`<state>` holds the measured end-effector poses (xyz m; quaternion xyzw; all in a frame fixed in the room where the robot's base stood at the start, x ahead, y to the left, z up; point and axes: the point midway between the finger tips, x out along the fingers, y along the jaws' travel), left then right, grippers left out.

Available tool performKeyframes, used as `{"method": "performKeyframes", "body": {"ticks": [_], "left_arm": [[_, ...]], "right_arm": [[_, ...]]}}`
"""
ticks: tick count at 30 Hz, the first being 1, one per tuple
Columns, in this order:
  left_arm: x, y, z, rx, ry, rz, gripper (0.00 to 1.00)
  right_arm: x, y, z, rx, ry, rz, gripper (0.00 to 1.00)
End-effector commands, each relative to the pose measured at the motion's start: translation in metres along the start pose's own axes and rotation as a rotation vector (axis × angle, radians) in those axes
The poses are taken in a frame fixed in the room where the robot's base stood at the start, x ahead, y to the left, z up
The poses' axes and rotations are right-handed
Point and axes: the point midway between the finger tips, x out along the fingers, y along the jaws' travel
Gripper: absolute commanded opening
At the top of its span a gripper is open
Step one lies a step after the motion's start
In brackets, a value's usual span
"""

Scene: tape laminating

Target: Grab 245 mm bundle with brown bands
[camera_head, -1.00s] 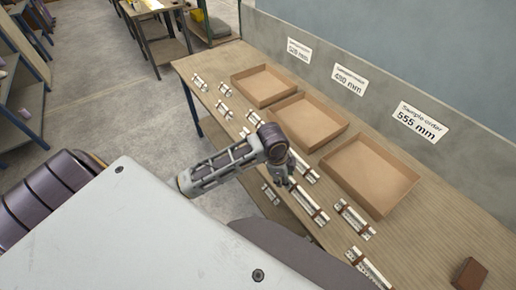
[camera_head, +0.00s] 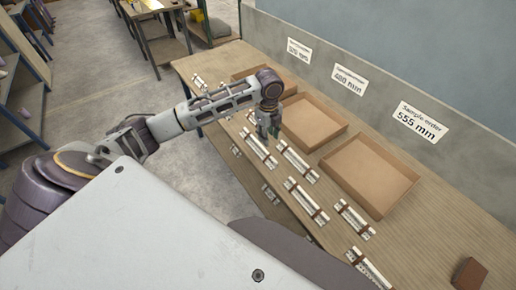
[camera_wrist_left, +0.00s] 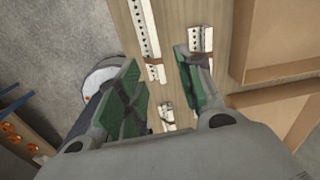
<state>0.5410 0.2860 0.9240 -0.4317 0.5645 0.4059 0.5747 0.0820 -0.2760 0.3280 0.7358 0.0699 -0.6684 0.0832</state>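Several pale perforated-strip bundles with brown bands lie on the wooden table, including a long one (camera_head: 306,200), one near the gripper (camera_head: 262,152) and a shorter one (camera_head: 355,220). I cannot tell from the pictures which is 245 mm. My left gripper (camera_head: 268,132) points down over the table beside the middle box. In the left wrist view its green-padded fingers (camera_wrist_left: 158,92) are apart. A short banded bundle (camera_wrist_left: 167,112) shows in the gap, partly hidden below. A long bundle (camera_wrist_left: 147,35) and another (camera_wrist_left: 201,40) lie beyond the fingertips. My right gripper is not in view.
Three open cardboard boxes stand along the wall: far (camera_head: 245,72), middle (camera_head: 325,125) and near (camera_head: 375,175). Wall signs include "555 mm" (camera_head: 420,122). A brown block (camera_head: 469,274) sits at the near right.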

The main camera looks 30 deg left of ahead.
Motion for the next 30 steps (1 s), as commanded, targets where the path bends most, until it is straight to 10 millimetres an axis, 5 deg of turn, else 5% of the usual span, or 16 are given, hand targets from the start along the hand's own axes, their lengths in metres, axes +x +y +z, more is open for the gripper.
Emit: {"method": "performKeyframes", "body": {"ticks": [10,30], "left_arm": [[-0.036,-0.005,0.053,0.081,-0.010,0.036,0.36],[-0.028,-0.004,0.058,0.090,-0.007,0.039,0.36]], "right_arm": [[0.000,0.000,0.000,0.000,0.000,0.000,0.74],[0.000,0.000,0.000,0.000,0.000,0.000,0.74]]}}
